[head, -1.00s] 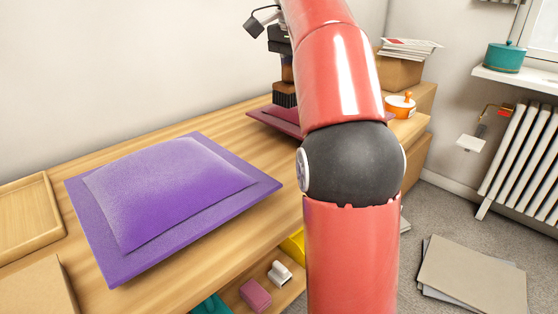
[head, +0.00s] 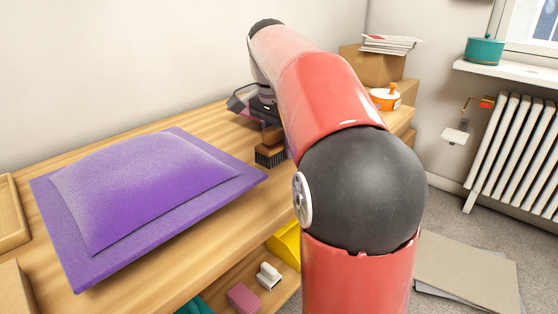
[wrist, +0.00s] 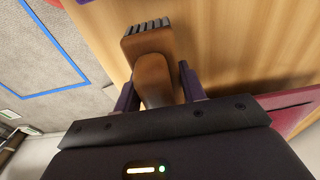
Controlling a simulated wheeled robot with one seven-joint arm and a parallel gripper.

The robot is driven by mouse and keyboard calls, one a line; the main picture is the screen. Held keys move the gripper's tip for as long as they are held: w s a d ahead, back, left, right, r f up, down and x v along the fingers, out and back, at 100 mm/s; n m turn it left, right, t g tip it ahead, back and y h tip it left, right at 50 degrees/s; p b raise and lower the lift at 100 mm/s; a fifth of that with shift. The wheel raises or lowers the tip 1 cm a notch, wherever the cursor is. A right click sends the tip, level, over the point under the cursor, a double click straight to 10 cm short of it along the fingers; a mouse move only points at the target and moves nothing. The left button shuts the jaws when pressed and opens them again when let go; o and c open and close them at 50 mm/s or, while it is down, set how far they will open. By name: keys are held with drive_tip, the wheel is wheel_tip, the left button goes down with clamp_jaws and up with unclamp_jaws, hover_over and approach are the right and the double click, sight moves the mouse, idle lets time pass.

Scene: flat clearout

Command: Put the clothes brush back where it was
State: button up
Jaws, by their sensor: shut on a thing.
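The clothes brush (head: 270,154) has a brown wooden body and dark bristles. In the head view it is upright with bristles down, low over the wooden table top just right of the purple cushion. I cannot tell whether the bristles touch the table. In the wrist view the brush (wrist: 152,72) lies between the two fingers of my gripper (wrist: 158,92), which is shut on its handle. The bristles point away from my gripper, near the table edge. In the head view my arm hides most of the gripper.
A purple cushion (head: 150,185) on a purple mat covers the table's near left. A dark red thing (wrist: 292,108) lies beside my gripper. An orange pot (head: 385,98), a cardboard box (head: 372,68) and a radiator (head: 515,150) stand beyond my arm. Bare table top (head: 205,240) shows in front.

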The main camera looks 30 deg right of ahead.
sight(279, 158)
drive_tip(key=shift+f+b, duration=0.3)
drive_tip(key=shift+f, duration=1.5)
drive_tip(key=shift+f, duration=0.2)
drive_tip(key=o, duration=1.1)
drive_tip(key=shift+r, duration=0.1)
drive_tip(key=r+p, duration=0.1)
drive_tip(key=r, duration=0.3)
drive_tip(key=a+r+p, duration=0.1)
drive_tip(key=r, duration=0.3)
drive_tip(key=r+p, duration=0.1)
drive_tip(key=r, duration=0.3)
drive_tip(key=shift+s+a+r, duration=0.1)
drive_tip(key=shift+s+a, duration=0.05)
drive_tip(key=shift+s, duration=0.05)
